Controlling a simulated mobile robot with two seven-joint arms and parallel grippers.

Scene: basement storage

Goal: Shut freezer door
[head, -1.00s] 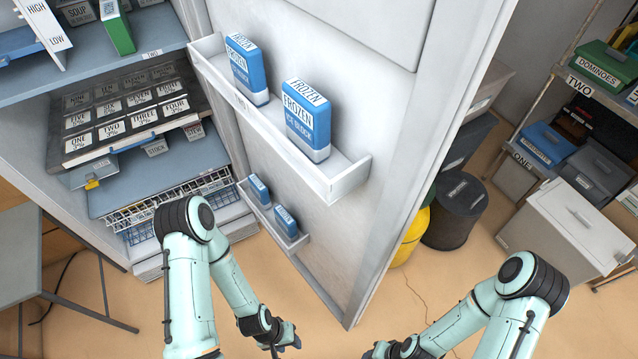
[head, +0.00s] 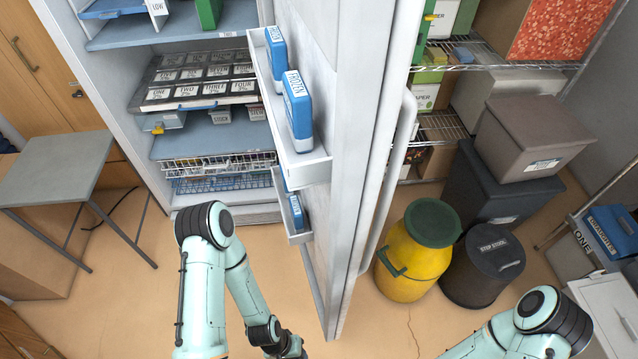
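The freezer door (head: 345,130) stands wide open in the head view, seen nearly edge-on, with its shelved inner face to the left and a long handle (head: 392,185) on its right side. Blue and white ice blocks (head: 298,110) stand on its upper door shelf. The freezer interior (head: 205,140) is exposed at the left. My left gripper (head: 290,352) is low in the picture, left of the door's bottom edge and apart from it; its fingertips are cut off or too small to read. My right arm shows at the lower right, but its gripper is out of the picture.
A yellow barrel with a green lid (head: 415,250) and a dark round bin (head: 482,266) stand right of the door. Stacked boxes (head: 530,140) are behind them. A grey table (head: 60,168) stands at the left. The floor in front is clear.

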